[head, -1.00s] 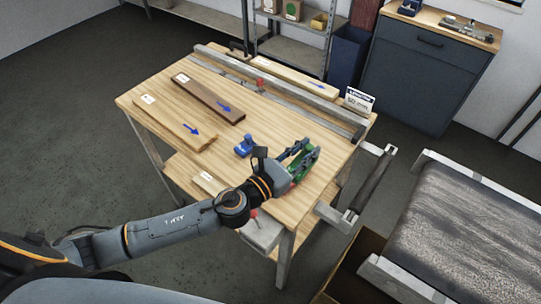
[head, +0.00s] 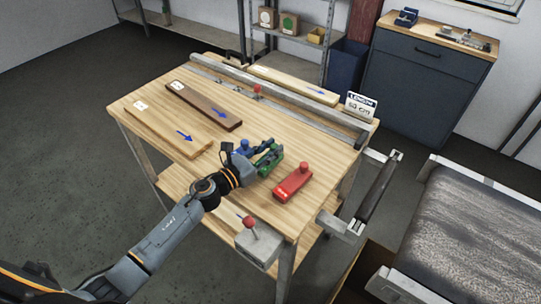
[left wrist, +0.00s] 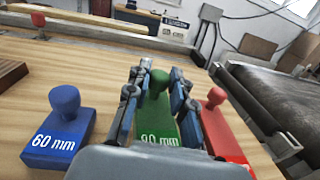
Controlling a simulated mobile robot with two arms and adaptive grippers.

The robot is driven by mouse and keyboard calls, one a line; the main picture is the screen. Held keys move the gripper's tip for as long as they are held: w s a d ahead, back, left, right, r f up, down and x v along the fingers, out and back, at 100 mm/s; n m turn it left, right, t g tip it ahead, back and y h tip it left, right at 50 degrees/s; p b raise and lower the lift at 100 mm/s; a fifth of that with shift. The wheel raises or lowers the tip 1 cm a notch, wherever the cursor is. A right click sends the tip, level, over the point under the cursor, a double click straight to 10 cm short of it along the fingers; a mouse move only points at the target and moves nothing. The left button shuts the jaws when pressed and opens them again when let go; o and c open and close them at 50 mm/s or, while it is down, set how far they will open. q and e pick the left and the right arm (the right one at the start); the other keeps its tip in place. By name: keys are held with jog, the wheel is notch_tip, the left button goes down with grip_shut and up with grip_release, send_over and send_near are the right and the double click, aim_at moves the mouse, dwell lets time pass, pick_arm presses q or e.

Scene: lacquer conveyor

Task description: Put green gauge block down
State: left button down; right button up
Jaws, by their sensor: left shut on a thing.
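My left gripper (head: 266,161) is shut on the green gauge block (head: 272,157) over the workbench. In the left wrist view the green block (left wrist: 160,122), with a round knob and a white label, sits between the two fingers (left wrist: 154,100). I cannot tell whether its base touches the wood. The blue gauge block (head: 242,148), marked 60 mm in the left wrist view (left wrist: 60,138), stands to the left of it. The red gauge block (head: 292,184) stands to its right; it also shows in the left wrist view (left wrist: 220,130), partly behind a finger. My right gripper is out of view.
The wooden workbench (head: 320,160) carries a light board (head: 160,130), a dark board (head: 203,105) and a metal fence (head: 300,108) at the back. A red-knobbed metal box (head: 258,245) is on the front edge. A conveyor (head: 470,225) stands at the right.

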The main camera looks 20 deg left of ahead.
pick_arm(q)
jog(key=shift+f, duration=0.7)
jog(key=shift+f, duration=0.2)
jog(key=c, duration=1.3)
grip_release()
jog(key=shift+o, duration=0.8)
jog(key=shift+r, duration=0.1)
